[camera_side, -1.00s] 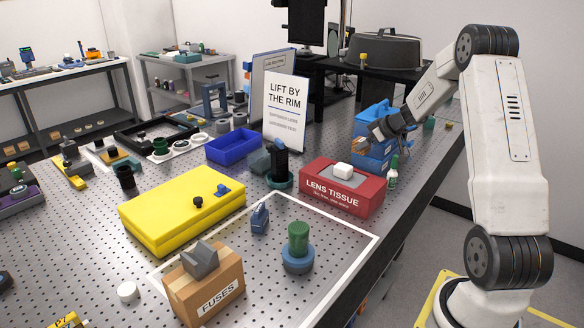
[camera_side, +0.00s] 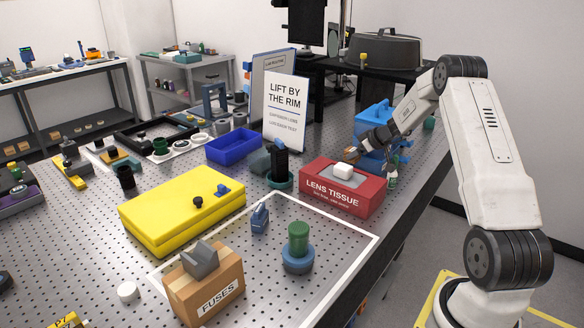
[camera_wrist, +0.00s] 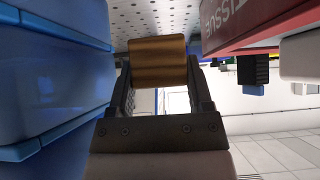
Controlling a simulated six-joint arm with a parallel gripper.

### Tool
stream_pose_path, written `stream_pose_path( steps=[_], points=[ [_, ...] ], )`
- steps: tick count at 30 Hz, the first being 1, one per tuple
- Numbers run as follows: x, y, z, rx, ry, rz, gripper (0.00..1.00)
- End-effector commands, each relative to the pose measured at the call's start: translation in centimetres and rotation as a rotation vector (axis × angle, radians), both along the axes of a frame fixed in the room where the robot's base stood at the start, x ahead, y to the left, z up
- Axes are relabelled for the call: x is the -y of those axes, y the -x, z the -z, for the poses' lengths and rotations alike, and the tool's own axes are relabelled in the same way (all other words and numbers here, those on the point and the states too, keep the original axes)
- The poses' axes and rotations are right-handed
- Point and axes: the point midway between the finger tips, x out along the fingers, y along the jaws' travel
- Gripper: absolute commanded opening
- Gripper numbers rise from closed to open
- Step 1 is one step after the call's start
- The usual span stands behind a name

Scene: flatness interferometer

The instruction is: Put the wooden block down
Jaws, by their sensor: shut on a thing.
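The wooden block (camera_wrist: 158,64) is a brown-gold piece between the two dark fingers of my gripper (camera_wrist: 160,82) in the wrist view. My gripper is shut on it. In the side view, my gripper (camera_side: 358,149) is behind the red lens tissue box and in front of the blue stacked boxes, and the block (camera_side: 351,152) shows only as a small tan patch at its tip. I cannot tell whether the block touches the table.
The red LENS TISSUE box (camera_side: 343,190) stands close to my gripper, with a white piece (camera_side: 344,169) on top. Blue stacked boxes (camera_side: 374,119) stand just behind. A small bottle (camera_side: 392,178) is beside the red box. A sign (camera_side: 286,110) stands to the left.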

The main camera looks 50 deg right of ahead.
Motion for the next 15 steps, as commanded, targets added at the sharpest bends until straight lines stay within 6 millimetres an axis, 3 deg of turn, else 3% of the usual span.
stream_pose_path(
  steps=[9, 15],
  points=[
    [0.1, -0.2, 3.1, 0.0, -0.001, 0.001, 0.08],
    [0.2, -0.2, 3.3, 0.0, 0.001, 0.0, 0.08]
  ],
)
